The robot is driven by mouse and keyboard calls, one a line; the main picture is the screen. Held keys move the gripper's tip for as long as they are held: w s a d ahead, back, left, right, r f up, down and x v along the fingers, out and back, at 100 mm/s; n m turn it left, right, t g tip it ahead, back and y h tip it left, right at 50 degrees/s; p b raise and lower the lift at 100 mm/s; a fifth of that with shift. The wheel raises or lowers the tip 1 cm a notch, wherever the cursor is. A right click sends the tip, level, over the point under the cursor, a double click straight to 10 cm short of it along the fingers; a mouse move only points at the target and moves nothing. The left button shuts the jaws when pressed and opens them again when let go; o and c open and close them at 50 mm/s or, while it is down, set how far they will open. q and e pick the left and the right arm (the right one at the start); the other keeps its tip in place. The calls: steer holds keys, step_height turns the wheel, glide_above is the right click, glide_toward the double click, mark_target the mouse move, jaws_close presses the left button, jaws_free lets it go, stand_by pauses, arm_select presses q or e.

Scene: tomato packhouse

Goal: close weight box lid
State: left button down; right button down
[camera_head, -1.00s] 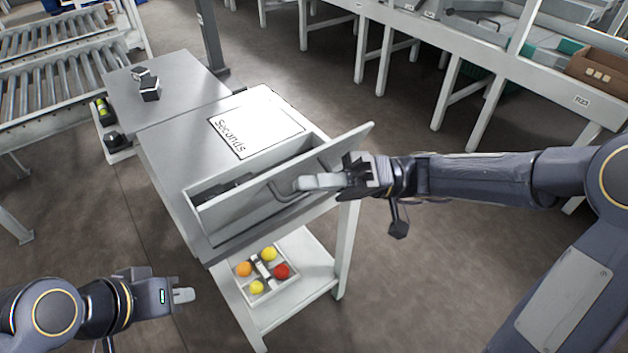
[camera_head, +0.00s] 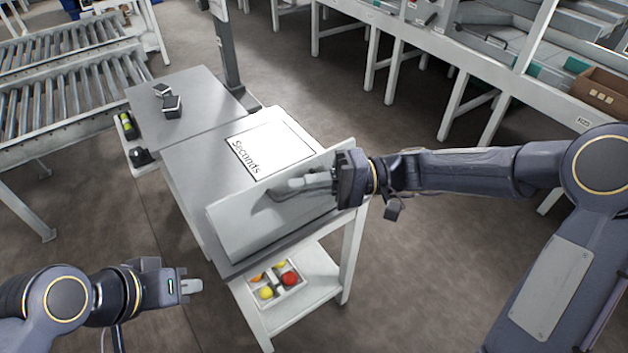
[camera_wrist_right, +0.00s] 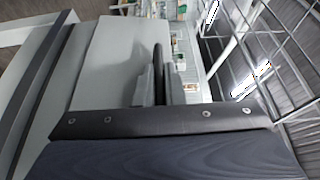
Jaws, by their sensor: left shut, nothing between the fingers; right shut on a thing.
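The weight box's grey lid (camera_head: 245,222) stands at a tilt at the near end of the grey table, its handle side facing me. The box behind it is hidden, so I cannot tell how wide the gap is. My right gripper (camera_head: 312,182) is shut on the lid's bar handle (camera_head: 275,193). In the right wrist view the handle (camera_wrist_right: 158,60) lies between the fingers (camera_wrist_right: 158,92), with the pale lid (camera_wrist_right: 112,62) beside it. My left gripper (camera_head: 194,286) is shut and empty, low at the left, apart from the table.
A "Seconds" sheet (camera_head: 283,136) lies behind the lid. Small dark blocks (camera_head: 172,104) sit on the further grey table (camera_head: 205,88). A tray (camera_head: 290,299) of coloured balls is on the lower shelf (camera_head: 325,290). Roller conveyors (camera_head: 60,95) stand left; open floor lies right.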

steer(key=w+a+f+m+g+h+p, duration=0.1)
steer(key=w+a+m+h+p, duration=0.1)
steer(key=w+m+p, duration=0.1)
steer(key=w+a+f+m+h+p, duration=0.1)
steer(key=w+a+f+m+p, duration=0.1)
steer(key=w+m+p, duration=0.1)
steer(key=w+a+f+m+g+h+p, duration=0.1)
steer(key=w+a+f+m+h+p, duration=0.1)
steer(key=m+p, duration=0.3)
steer(key=shift+w+a+f+g+h+p, duration=0.15)
steer(key=shift+w+a+g+h+p, duration=0.15)
steer(key=shift+w+p, duration=0.4)
steer(key=shift+a+f, duration=0.1)
steer(key=shift+f, duration=0.5)
steer(key=c, duration=1.5)
jaws_free()
steer(key=shift+w, duration=0.1)
steer(key=shift+c, duration=0.2)
steer(key=shift+b+v, duration=0.3)
steer(key=shift+v, duration=3.6)
